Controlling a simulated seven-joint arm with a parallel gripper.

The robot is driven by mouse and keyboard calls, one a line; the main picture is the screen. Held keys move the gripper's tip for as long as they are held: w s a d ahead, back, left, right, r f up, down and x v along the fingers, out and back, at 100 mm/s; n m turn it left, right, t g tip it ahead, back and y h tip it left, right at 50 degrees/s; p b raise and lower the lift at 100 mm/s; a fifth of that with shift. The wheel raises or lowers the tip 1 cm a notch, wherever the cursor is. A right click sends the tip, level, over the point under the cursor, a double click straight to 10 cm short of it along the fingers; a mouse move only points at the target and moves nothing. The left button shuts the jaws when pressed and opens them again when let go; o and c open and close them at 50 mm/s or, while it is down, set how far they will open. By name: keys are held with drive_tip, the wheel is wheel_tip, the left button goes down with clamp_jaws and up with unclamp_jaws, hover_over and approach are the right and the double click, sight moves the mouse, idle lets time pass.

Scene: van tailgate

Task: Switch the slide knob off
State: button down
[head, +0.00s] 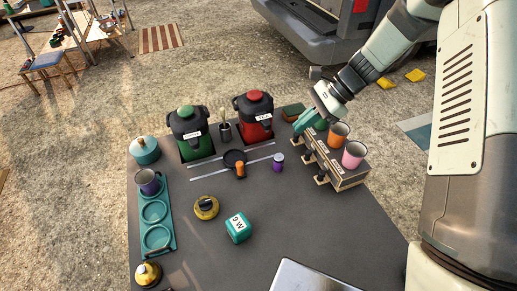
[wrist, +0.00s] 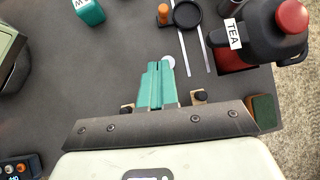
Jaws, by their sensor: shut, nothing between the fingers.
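A wooden box (head: 345,177) stands at the right of the dark table in the head view, with cups in its top. Small wooden brackets with black knobs (head: 321,180) stick out along its left side. Two such black knobs show in the wrist view, one left (wrist: 127,108) and one right (wrist: 200,96) of my fingers. I cannot tell which is the slide knob or how it is set. My gripper (head: 303,122) is at the box's far left end, its teal fingers shut and empty. The wrist view shows the fingers (wrist: 157,78) together; contact with a knob cannot be told.
An orange cup (head: 338,134) and a pink cup (head: 354,155) stand in the box. A red TEA dispenser (head: 256,117) and a green dispenser (head: 190,132) stand behind. A purple bottle (head: 277,163) is left of the box. The table's front middle is mostly clear.

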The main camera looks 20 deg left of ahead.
wheel_tip(320, 180, down, 6)
drive_tip(key=a+m+g, duration=0.1)
drive_tip(key=a, duration=0.1)
drive_tip(key=shift+a+r+y, duration=0.15)
drive_tip(key=shift+y, duration=0.25)
drive_tip(key=x, duration=0.9)
drive_tip(key=shift+s+a, duration=0.15)
drive_tip(key=shift+s, duration=0.05)
drive_tip(key=s+a, duration=0.2)
drive_tip(key=shift+a+f, duration=0.4)
drive_tip(key=shift+s+a, duration=0.2)
drive_tip(key=shift+a, duration=0.2)
drive_tip(key=s+a, duration=0.8)
drive_tip(key=shift+s+a, duration=0.1)
drive_tip(key=shift+s, duration=0.05)
